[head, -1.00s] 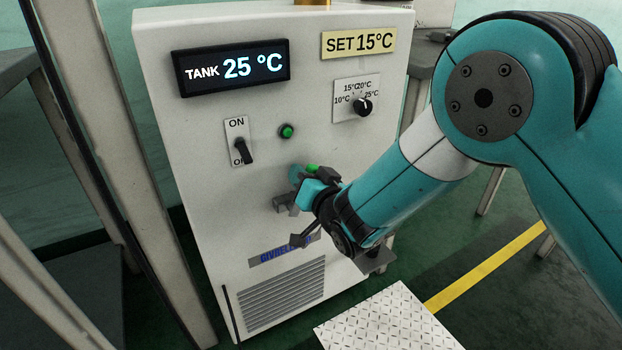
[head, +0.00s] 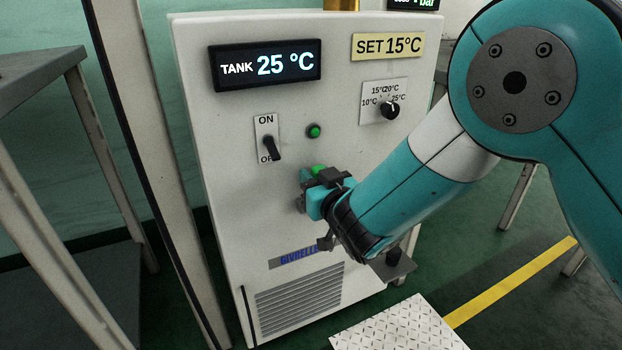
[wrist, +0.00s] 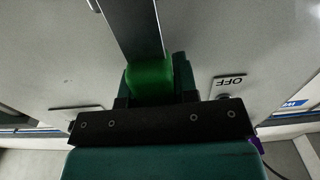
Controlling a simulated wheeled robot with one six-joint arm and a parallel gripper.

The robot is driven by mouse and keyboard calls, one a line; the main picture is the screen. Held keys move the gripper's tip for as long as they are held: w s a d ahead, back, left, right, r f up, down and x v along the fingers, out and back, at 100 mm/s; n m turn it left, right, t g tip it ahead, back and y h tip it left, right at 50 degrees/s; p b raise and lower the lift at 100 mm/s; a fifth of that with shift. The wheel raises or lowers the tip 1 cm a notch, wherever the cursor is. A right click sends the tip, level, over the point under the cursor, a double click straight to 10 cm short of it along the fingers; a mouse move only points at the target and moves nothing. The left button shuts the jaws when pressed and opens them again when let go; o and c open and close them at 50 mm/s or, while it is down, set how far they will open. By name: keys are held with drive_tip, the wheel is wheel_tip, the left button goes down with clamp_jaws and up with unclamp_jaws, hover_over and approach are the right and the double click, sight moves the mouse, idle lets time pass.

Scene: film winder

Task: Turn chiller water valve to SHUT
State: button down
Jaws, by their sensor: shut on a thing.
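The chiller water valve is low on the front of the white chiller (head: 225,170), mostly hidden behind my gripper. Its green handle (head: 319,169) shows just above my gripper in the head view. In the wrist view the green handle grip (wrist: 148,78) sits between the teal jaws, with a dark grey bar (wrist: 130,25) running up from it. My gripper (head: 318,200) is shut on this handle, close to the chiller's front. The valve's exact position, open or shut, cannot be read.
Above the valve are an ON/OFF switch (head: 270,147), a green button (head: 314,131), a temperature knob (head: 390,110) and a TANK display (head: 265,65) reading 25 °C. Below is a vent grille (head: 300,297). A metal floor plate (head: 400,325) lies at front right.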

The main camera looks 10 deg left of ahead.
drive_tip(key=shift+s+f, duration=0.15)
drive_tip(key=shift+f, duration=0.1)
drive_tip(key=c, duration=0.9)
unclamp_jaws()
drive_tip(key=shift+r, duration=0.15)
drive_tip(key=shift+b+v, duration=6.35)
drive_tip(key=shift+v, duration=2.35)
